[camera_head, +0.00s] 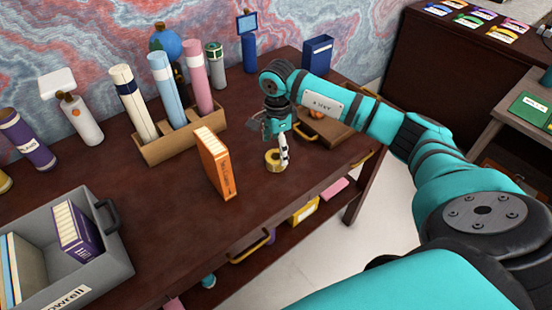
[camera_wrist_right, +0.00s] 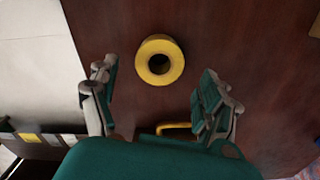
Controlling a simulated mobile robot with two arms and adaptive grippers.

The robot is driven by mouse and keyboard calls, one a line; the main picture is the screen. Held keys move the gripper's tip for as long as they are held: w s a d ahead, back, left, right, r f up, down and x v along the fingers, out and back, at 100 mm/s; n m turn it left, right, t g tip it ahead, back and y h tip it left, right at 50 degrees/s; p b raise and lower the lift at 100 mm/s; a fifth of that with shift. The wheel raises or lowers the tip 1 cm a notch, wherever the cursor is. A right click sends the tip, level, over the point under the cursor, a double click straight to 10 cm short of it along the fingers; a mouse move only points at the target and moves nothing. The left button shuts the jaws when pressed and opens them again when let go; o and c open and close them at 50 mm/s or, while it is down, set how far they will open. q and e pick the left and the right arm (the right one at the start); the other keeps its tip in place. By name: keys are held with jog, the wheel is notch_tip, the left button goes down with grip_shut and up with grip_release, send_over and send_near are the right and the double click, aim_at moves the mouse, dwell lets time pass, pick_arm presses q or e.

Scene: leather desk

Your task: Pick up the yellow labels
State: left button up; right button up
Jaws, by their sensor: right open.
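The yellow labels (camera_head: 271,163) look like a thick ring-shaped roll lying flat on the dark desk (camera_head: 185,215). In the right wrist view the yellow roll (camera_wrist_right: 173,73) lies between and slightly beyond the two fingertips, its dark hole facing the camera. My right gripper (camera_head: 283,146) points down just above the roll in the head view, with its fingers apart. No contact shows in the right wrist view, and nothing is held. The fingers partly cover the roll in the head view. My left gripper is not in view.
An orange box (camera_head: 217,165) stands upright left of the roll. A wooden rack (camera_head: 165,148) holds several cylinders behind it. A grey bin (camera_head: 115,262) is at the far left. The front edge is close.

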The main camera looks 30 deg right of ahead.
aim_at(276, 157)
jog(key=f, duration=0.3)
jog(key=f+p, duration=0.1)
jog(key=shift+a+f, duration=0.25)
jog(key=c, duration=1.2)
jog(key=shift+r, duration=0.1)
jog(key=shift+c, duration=0.2)
